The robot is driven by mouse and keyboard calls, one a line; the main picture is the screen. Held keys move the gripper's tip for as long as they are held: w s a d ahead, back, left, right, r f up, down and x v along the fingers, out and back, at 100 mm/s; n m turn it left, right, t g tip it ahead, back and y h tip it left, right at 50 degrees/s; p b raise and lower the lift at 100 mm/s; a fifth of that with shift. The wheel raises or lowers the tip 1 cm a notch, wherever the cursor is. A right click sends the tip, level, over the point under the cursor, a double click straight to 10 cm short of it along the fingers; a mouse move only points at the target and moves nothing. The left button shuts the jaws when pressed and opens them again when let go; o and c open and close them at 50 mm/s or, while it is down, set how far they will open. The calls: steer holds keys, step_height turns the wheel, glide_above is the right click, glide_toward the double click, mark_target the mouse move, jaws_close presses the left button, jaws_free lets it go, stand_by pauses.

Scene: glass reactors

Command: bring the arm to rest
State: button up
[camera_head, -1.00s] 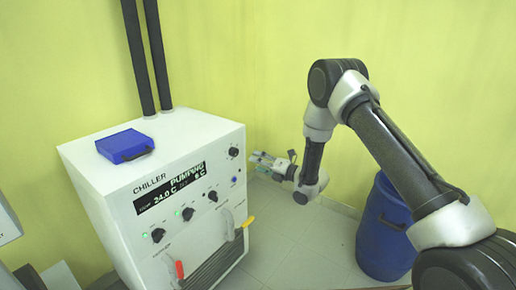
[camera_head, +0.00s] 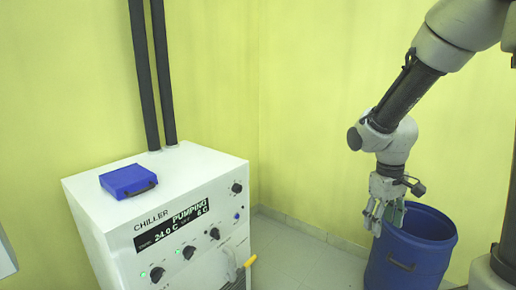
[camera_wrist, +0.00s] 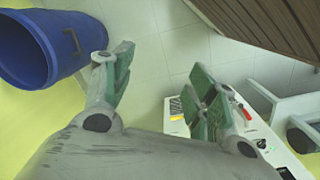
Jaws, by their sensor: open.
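My gripper (camera_head: 377,218) hangs at the right in the head view, fingers pointing down, in front of the blue barrel's rim. In the wrist view its two green-padded fingers (camera_wrist: 158,88) are spread apart with nothing between them. The arm comes down to it from the upper right. I cannot tell from the head view whether the gripper touches the barrel.
A white chiller (camera_head: 190,185) with lit display, knobs and a yellow-handled valve stands at the left. A blue case (camera_head: 128,180) lies on top, beside two black pipes (camera_head: 152,75). An open blue barrel (camera_head: 415,250) stands at the right. Tiled floor (camera_head: 305,250) between them is clear.

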steer(key=s+d+r+m+t, duration=0.1)
steer(key=s+r+m+t, duration=0.1)
steer(key=s+r, duration=0.5)
steer(key=s+d+r+m+t+y, duration=0.1)
steer(key=s+d+r+m+t, duration=0.1)
steer(key=s+r, duration=0.5)
steer(key=shift+s+d+r+t, duration=0.15)
steer(key=shift+d+r+t, duration=0.2)
steer(key=shift+r, duration=0.45)
stand_by(0.6)
